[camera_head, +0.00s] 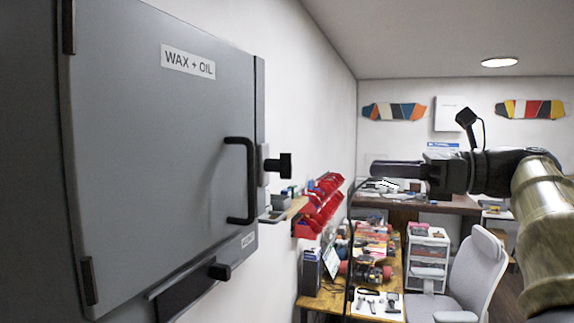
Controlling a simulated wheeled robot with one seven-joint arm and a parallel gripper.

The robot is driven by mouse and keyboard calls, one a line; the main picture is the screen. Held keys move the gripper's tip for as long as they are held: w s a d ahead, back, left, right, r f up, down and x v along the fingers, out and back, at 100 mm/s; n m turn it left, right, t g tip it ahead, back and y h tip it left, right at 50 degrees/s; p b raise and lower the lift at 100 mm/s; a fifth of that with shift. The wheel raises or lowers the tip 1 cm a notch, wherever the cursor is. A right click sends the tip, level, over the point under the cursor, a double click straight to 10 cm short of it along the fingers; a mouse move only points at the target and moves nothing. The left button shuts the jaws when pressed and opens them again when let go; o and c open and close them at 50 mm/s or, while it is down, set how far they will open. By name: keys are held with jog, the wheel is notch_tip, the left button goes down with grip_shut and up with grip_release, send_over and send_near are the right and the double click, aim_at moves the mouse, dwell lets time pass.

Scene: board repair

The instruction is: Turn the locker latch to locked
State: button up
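The grey locker (150,150) fills the left side of the head view, with a "WAX + OIL" label on its door. The door looks closed. A black pull handle (252,180) stands near the door's right edge. The black latch knob (281,166) sticks out just right of the handle, at the locker's edge; I cannot tell its turn position. My gripper (376,169) points left toward the locker, at about the latch's height, with a clear gap between. Its fingers are seen side-on, so their opening is hidden. Nothing shows held in it.
Red bins (318,205) hang on the wall beyond the latch. A wooden workbench (345,300) with tools and skateboard parts stands below. A white drawer unit (428,262) and a grey chair (470,270) are to the right. A black slanted holder (187,292) juts out under the locker door.

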aim_at(287, 164)
jog(key=p+x, duration=0.6)
jog(key=x, duration=1)
jog(key=shift+a+r+p, duration=0.15)
jog(key=shift+a+p, duration=0.05)
jog(key=shift+p, duration=0.2)
jog(key=shift+w+a+f, duration=0.2)
jog(key=shift+w+a, duration=0.05)
jog(key=shift+a, duration=0.3)
jog(key=c, duration=0.7)
